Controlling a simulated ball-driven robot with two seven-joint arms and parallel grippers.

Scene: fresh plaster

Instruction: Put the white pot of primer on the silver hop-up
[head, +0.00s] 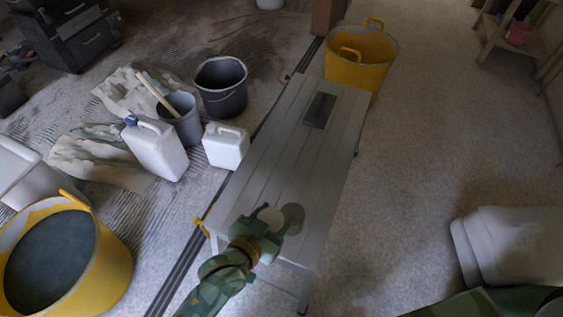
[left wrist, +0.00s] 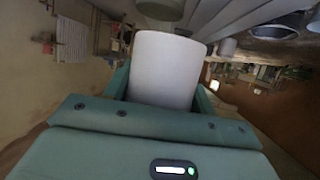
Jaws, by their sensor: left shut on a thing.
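The white pot of primer (head: 270,217) is between the fingers of my left gripper (head: 262,222), which is shut on it. In the left wrist view the pot (left wrist: 167,70) is a plain white cylinder filling the space between the fingers. The silver hop-up (head: 285,160) is a long grey slatted platform running away from me. The held pot is over its near end in the head view. I cannot tell whether the pot touches the platform. A darker round patch lies beside the pot, perhaps its shadow. My right gripper is not in view.
A dark flat plate (head: 320,110) lies on the hop-up's far half. A yellow tub (head: 362,75) stands beyond it. White jugs (head: 226,146) and dark buckets (head: 221,88) stand left. A yellow-rimmed tub (head: 112,275) is at lower left. The hop-up's middle is clear.

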